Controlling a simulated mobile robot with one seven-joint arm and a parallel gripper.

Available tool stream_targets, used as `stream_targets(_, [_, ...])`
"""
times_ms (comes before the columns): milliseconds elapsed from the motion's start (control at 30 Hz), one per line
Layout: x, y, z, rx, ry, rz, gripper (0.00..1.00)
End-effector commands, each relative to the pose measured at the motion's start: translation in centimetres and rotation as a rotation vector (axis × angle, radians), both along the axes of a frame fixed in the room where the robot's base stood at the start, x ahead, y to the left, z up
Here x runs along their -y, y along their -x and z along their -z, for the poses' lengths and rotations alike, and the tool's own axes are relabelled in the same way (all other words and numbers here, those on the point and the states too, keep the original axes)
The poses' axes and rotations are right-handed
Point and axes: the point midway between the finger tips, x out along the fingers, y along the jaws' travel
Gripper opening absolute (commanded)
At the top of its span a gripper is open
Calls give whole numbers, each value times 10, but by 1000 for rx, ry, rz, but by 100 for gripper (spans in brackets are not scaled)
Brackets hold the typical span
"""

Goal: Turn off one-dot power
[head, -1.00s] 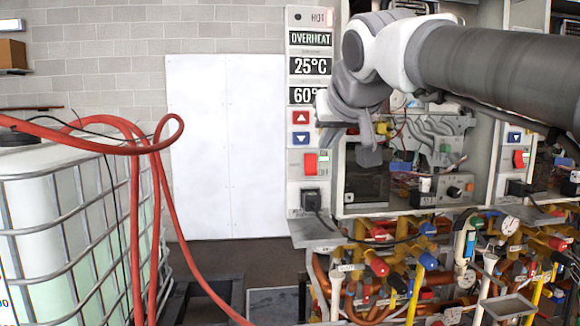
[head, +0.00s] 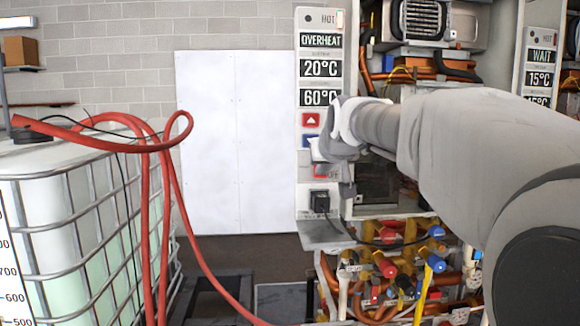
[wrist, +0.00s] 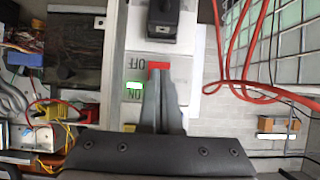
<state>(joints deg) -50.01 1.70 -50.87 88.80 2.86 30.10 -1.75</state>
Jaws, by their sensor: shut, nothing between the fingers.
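The red power switch (wrist: 159,66) is on the left heater's white control panel. In the wrist view it lies between upside-down OFF and ON lettering, and a green light (wrist: 134,85) glows by the ON side. My gripper (wrist: 160,76) is shut and empty, its fingertips at the switch and hiding most of it; whether they touch it I cannot tell. In the head view my gripper (head: 346,186) is in front of the panel (head: 308,150), and a bit of the red switch (head: 318,171) shows beside it. The dot marks are too small to count.
A black plug (head: 319,201) sits just below the switch on the panel. Pipes and coloured valves (head: 390,265) crowd the space below. A second panel (head: 540,75) stands at the right. A caged tank (head: 80,220) with red hoses stands at the left.

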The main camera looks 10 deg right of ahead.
Motion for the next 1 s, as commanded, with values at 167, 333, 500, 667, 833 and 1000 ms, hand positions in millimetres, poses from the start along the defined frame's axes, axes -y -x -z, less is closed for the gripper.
stream_targets(167, [1, -4, 2, 0, 0, 1, 0])
stream_targets(333, [1, -4, 2, 1, 0, 1, 0])
stream_targets(500, [0, -4, 3, 1, 0, 1, 0])
stream_targets(667, [0, -5, 6, 11, 0, 0, 0])
stream_targets(833, [1, -7, 12, 48, 1, 2, 0])
stream_targets(1000, [1, -10, 11, 97, 0, 1, 0])
